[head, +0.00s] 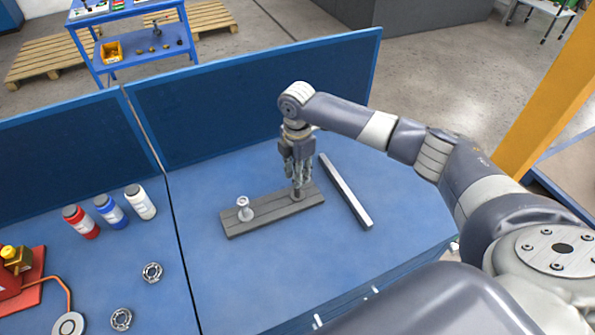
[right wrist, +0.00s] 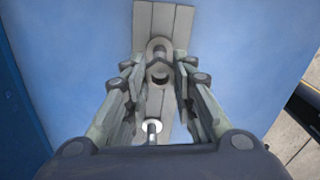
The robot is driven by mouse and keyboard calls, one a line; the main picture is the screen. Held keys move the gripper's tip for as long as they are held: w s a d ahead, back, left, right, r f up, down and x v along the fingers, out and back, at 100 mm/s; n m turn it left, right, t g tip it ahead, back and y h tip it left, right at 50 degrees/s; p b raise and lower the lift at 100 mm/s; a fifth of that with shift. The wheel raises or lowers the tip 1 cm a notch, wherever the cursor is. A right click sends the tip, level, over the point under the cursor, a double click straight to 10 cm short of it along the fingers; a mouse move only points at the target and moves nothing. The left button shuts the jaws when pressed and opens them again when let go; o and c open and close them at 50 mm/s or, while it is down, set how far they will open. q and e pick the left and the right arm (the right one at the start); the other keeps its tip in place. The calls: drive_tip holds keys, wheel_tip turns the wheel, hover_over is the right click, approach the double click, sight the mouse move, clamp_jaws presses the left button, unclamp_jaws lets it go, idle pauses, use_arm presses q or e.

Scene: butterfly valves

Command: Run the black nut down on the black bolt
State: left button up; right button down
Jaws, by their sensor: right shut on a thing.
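A dark grey board (head: 270,212) lies on the blue bench top with two upright bolts. The silver bolt (head: 243,207) stands near its left end and also shows in the right wrist view (right wrist: 152,127). My right gripper (head: 298,183) points straight down over the board's right end, around the black bolt (head: 298,194). In the right wrist view its fingers close from both sides on a dark round piece (right wrist: 159,70), which I take as the black nut. The fingers partly hide nut and bolt, so I cannot tell how far down the nut sits. My left gripper is not in view.
A long grey bar (head: 345,190) lies just right of the board. Red, blue and white bottles (head: 112,210) and two metal rings (head: 152,272) are to the left. A blue panel (head: 255,100) stands behind the bench.

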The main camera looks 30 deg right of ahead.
drive_tip(key=shift+p, duration=0.4)
drive_tip(key=shift+f, duration=0.4)
idle(0.9)
drive_tip(key=shift+f+p, duration=0.4)
idle(1.0)
